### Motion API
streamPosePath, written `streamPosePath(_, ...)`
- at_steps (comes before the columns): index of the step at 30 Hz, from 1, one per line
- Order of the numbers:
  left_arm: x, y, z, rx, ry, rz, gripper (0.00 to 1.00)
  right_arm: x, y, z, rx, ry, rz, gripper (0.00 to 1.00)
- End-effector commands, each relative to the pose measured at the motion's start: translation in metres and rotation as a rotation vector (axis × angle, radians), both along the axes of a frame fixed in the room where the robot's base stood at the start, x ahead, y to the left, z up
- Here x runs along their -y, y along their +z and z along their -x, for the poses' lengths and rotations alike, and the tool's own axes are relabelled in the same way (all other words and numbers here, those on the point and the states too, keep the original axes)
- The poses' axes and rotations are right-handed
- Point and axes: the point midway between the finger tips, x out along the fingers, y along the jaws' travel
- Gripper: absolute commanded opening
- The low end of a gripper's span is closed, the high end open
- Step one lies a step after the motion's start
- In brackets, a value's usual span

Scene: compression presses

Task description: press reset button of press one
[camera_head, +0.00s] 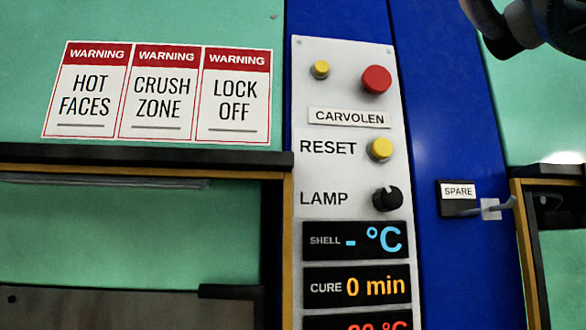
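A tall light-grey control panel (352,97) stands upright on a blue column. The yellow button (381,149) beside the word RESET sits on its right side, below the CARVOLEN label (349,117). It is fully visible and nothing touches it. A smaller yellow button (320,69) and a larger red button (376,79) are above that label. A black LAMP knob (387,198) is just below the reset button. No fingers of my left or right gripper show in this view.
Dark displays for SHELL (325,240) and CURE (326,288) are below the knob. A warning sign (157,92) is on the green face at left. A SPARE box (458,198) and a grey lever (491,207) are at right. A dark rounded part crosses the top right corner.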

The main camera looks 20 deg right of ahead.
Motion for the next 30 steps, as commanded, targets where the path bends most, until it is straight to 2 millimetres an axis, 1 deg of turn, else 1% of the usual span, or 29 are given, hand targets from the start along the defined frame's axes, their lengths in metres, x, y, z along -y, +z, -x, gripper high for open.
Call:
streamPosePath(1,0.0,0.0,0.0,0.0,0.0,0.0,0.0,0.0,0.0,0.0,0.0,0.0,0.0,0.3)
streamPosePath(9,-0.0009,0.0,0.0,0.001,-0.002,-0.004,0.0,-0.0001,0.0,0.0,0.0,0.0,0.0,0.0)
streamPosePath(30,-0.0025,-0.0001,0.0001,0.0,-0.006,-0.009,0.0,-0.0001,0.0,0.0001,0.0,0.0,0.0,0.0)
